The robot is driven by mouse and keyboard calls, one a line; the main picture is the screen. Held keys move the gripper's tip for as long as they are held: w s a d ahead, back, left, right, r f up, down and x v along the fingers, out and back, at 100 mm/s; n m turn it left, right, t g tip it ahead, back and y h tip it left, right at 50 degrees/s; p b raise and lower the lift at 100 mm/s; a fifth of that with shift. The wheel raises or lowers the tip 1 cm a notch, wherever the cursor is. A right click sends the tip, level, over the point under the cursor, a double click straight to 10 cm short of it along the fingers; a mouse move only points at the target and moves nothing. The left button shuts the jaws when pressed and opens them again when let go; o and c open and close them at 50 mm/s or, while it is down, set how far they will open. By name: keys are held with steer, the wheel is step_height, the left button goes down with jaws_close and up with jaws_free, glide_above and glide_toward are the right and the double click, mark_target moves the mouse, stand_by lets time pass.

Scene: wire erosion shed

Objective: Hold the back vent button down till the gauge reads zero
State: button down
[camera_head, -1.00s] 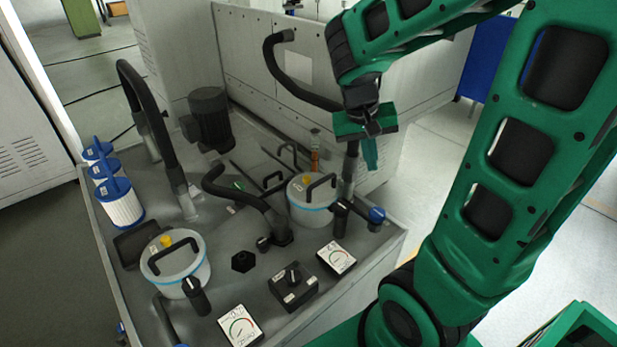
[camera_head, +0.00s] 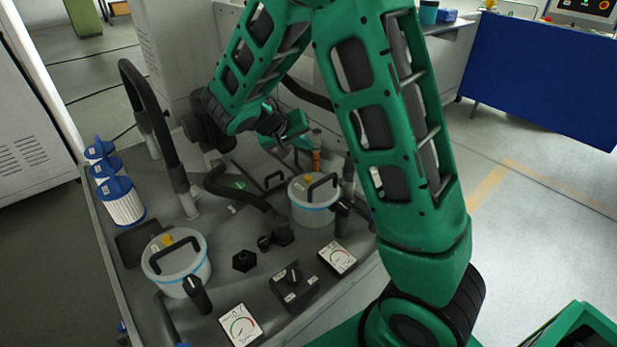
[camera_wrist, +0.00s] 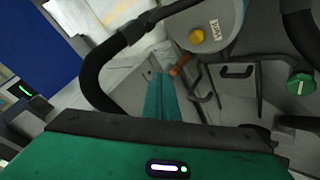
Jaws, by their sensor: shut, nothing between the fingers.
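The farther canister (camera_head: 313,213), white with a blue band, has a yellow vent button (camera_head: 306,180) on its lid beside a black handle. In the wrist view its yellow button (camera_wrist: 196,36) shows at the upper right. The nearer canister (camera_head: 180,283) has a similar yellow button (camera_head: 167,240). A white dial gauge (camera_head: 338,257) lies in front of the farther canister, and another gauge (camera_head: 240,325) near the closer one; their readings are too small to tell surely. My gripper (camera_head: 303,143) is shut and empty, beyond the farther canister and apart from its button. Its fingertips (camera_wrist: 161,76) are together.
A curved black hose (camera_head: 240,192) runs left of the farther canister; a hose (camera_wrist: 120,45) also arches close by in the wrist view. An orange-brown fitting (camera_head: 316,152) stands near my fingers. A black switch box (camera_head: 293,286) sits between the gauges. White-and-blue filters (camera_head: 123,203) stand left.

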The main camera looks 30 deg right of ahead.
mark_target(306, 179)
steer(key=shift+f, duration=4.4)
steer(key=shift+f, duration=0.1)
steer(key=shift+s+f, duration=0.15)
steer(key=shift+f, duration=0.1)
steer(key=shift+f, duration=0.5)
stand_by(0.7)
steer(key=shift+r, duration=0.15)
stand_by(1.1)
steer(key=shift+r, duration=0.8)
